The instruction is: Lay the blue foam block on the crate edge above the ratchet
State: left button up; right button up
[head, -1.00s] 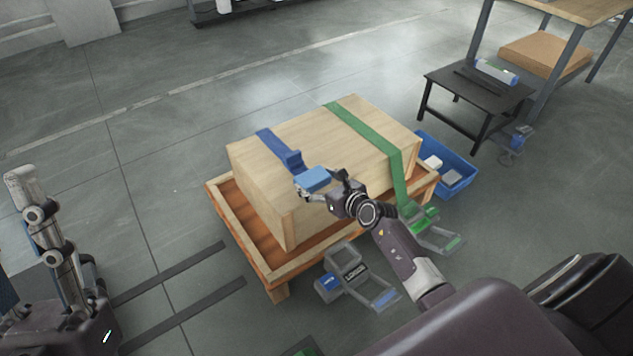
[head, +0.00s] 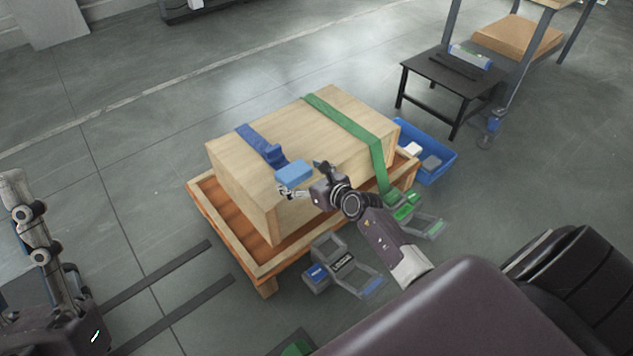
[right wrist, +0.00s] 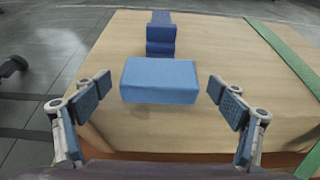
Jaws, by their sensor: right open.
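The blue foam block (head: 294,173) is at the near top edge of the wooden crate (head: 237,170), in line with the blue strap (head: 252,138). In the right wrist view the block (right wrist: 160,82) sits in front of the strap's folded blue pad (right wrist: 161,40). My right gripper (head: 303,180) is open around the block, with a clear gap on each side between finger and block. A blue-marked ratchet (head: 318,272) is low beside the pallet, below the block's side of the crate.
The crate stands on an orange-brown wooden pallet (head: 225,237). A green strap (head: 345,128) crosses the crate, with a green ratchet (head: 404,207) low beside it. A blue bin (head: 436,168) and black table (head: 440,72) stand to the right. Floor at left is mostly free.

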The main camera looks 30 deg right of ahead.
aim_at(298, 174)
jog(key=p+v, duration=0.2)
jog(key=v, duration=0.3)
jog(key=a+p+v, duration=0.1)
jog(key=p+v, duration=0.1)
jog(key=v, duration=0.4)
jog(key=s+a+r+m+t, duration=0.1)
jog(key=a+r+m+t, duration=0.25)
jog(key=r+m, duration=0.55)
jog(key=a+r+m+t, duration=0.2)
jog(key=a+r+m, duration=0.2)
jog(key=r+m, duration=0.55)
pick_arm(q)
jog(key=w+f+g+y, duration=0.2)
jog(key=w+f+g, duration=0.2)
jog(key=f, duration=0.6)
jog(key=w+f+g+y, duration=0.2)
jog(key=w+f+g, duration=0.2)
jog(key=f+g, duration=0.3)
notch_tip(298, 174, down, 3)
jog(key=shift+w+a+f, duration=0.1)
jog(key=shift+w+a, duration=0.05)
jog(key=shift+w, duration=0.15)
pick_arm(e)
jog(key=s+a+r+m+g+y, duration=0.2)
jog(key=s+a+r+m, duration=0.2)
jog(key=s+a+m, duration=0.3)
jog(key=a+m, duration=0.4)
jog(key=m, duration=0.5)
jog(key=shift+a, duration=0.2)
